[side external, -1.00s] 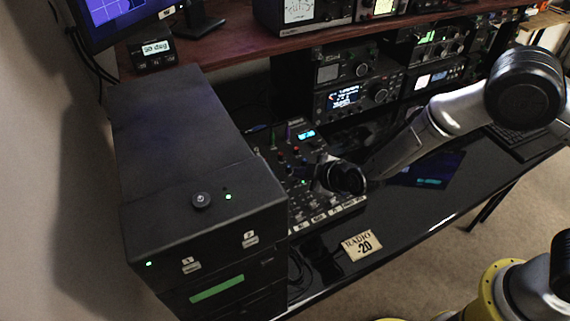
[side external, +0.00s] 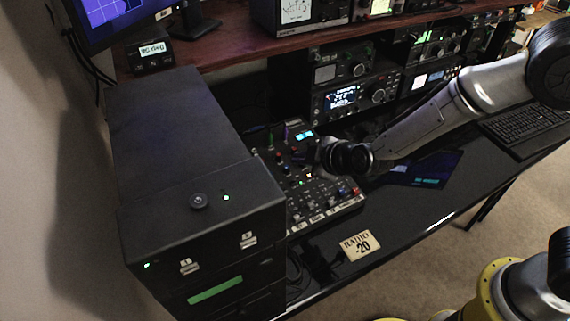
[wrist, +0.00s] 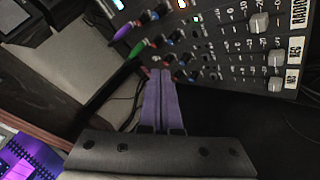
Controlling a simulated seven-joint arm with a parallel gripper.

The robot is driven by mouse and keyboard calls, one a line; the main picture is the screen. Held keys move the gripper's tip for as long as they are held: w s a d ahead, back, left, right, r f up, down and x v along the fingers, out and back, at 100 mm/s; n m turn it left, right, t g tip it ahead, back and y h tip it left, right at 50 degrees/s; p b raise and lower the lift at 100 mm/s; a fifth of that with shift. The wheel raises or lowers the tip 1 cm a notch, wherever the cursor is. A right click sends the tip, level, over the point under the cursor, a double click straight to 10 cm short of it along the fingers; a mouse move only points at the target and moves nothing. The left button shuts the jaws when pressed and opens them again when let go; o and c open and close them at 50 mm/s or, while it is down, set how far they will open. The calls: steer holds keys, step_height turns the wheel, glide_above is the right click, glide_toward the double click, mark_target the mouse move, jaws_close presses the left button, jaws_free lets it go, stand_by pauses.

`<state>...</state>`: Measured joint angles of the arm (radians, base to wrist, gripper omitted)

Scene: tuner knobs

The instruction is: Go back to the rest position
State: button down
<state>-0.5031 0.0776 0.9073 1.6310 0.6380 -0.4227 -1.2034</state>
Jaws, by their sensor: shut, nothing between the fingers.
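The tuner panel (side external: 322,196) lies on the black desk with many small knobs and labelled rows at its front edge. In the wrist view the panel (wrist: 222,50) fills the upper right, with grey knobs (wrist: 259,22) and coloured caps on its left side. My gripper (wrist: 160,72) is shut, its two purple fingers side by side with nothing between them. The fingertips appear in front of the panel's left edge; whether they touch it cannot be told. In the side view my wrist hangs over the panel's back right part, and the fingers are hard to make out there.
A tall dark cabinet (side external: 190,170) stands left of the panel. Radios (side external: 345,97) sit behind under a wooden shelf (side external: 240,47). A tablet (side external: 428,168) and a keyboard (side external: 525,124) lie to the right. A "RADIO -20" card (side external: 358,245) lies at the desk's front.

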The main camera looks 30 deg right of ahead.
steer(key=w+d+r+m+t, duration=0.1)
steer(key=w+d+r, duration=0.15)
steer(key=r, duration=0.45)
steer(key=w+d+r+m+t, duration=0.1)
steer(key=d+r+t, duration=0.1)
steer(key=d+r, duration=0.3)
steer(key=s+d+r+m, duration=0.1)
steer(key=s+d+r, duration=0.3)
steer(key=s+r, duration=0.3)
steer(key=s+d+r+m, duration=0.1)
steer(key=s+d+r, duration=0.4)
steer(key=r, duration=0.4)
steer(key=s+d+f+m+g+h, duration=0.1)
steer(key=s+f, duration=0.4)
steer(key=s, duration=0.6)
steer(key=s+d+f+m+g+h, duration=0.1)
steer(key=s+f+m+g, duration=0.3)
steer(key=s, duration=0.8)
steer(key=shift+s+d+f+m+g, duration=0.15)
steer(key=shift+d+f+m+g, duration=0.2)
steer(key=shift+d+m+g, duration=0.7)
